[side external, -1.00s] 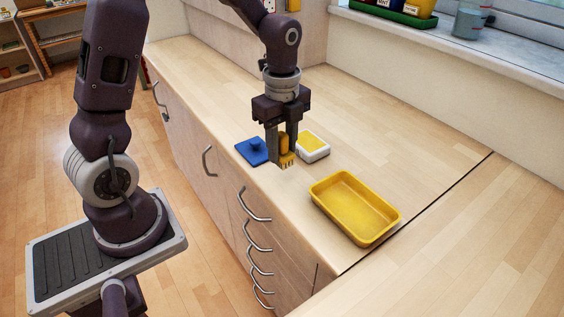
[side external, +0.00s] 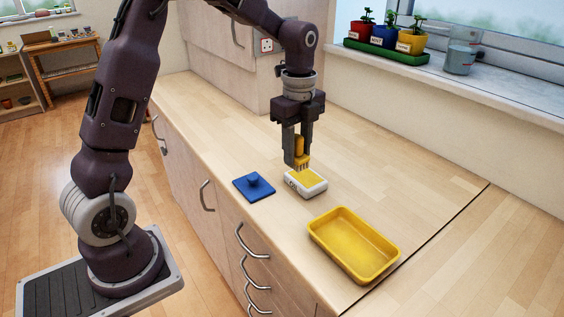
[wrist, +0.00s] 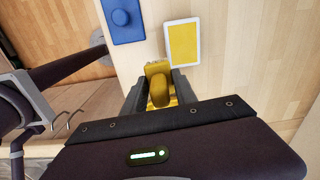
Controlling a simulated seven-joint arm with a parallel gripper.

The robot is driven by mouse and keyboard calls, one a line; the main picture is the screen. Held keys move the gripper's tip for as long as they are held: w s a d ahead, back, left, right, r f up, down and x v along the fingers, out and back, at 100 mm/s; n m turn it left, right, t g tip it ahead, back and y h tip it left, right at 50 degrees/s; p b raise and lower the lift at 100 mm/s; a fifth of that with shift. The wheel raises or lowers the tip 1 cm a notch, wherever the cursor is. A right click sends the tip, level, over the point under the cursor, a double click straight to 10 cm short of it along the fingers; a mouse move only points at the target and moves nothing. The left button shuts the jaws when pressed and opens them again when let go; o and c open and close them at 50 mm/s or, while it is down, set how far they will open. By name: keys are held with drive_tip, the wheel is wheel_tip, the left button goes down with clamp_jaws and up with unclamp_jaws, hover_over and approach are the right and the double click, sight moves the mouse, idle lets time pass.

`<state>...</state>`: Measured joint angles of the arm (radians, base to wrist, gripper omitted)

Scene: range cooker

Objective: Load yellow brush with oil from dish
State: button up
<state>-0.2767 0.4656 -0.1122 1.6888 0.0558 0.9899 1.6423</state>
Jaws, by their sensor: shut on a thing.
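My gripper (side external: 298,152) is shut on the yellow brush (side external: 300,147), which hangs upright with its bristles down. The white dish (side external: 305,189), marked "OIL", has a yellow surface of oil inside its rim. In the side view the bristles overlap the far edge of the dish; I cannot tell whether they touch it. In the wrist view the brush (wrist: 158,88) shows between the fingers, and the dish (wrist: 168,50) lies ahead and slightly right of its bristles. A blue lid with a knob (side external: 254,186) lies on the counter left of the dish.
A yellow tray (side external: 313,238) stands empty on the wooden counter (side external: 400,180), nearer the camera and right of the dish. The counter behind and right of the dish is clear. Potted plants (side external: 385,40) and a glass jug (side external: 461,56) stand on the windowsill.

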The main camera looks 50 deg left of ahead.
drive_tip(key=shift+w+a+f, duration=0.45)
drive_tip(key=shift+w+f, duration=0.45)
drive_tip(key=shift+f, duration=0.15)
drive_tip(key=shift+w+a+f, duration=0.5)
drive_tip(key=shift+w+f, duration=0.45)
drive_tip(key=shift+f, duration=0.15)
drive_tip(key=shift+w+a+f, duration=0.45)
drive_tip(key=shift+w+f, duration=0.45)
drive_tip(key=shift+f, duration=0.15)
drive_tip(key=shift+f, duration=0.6)
wheel_tip(320, 180, up, 7)
idle(0.4)
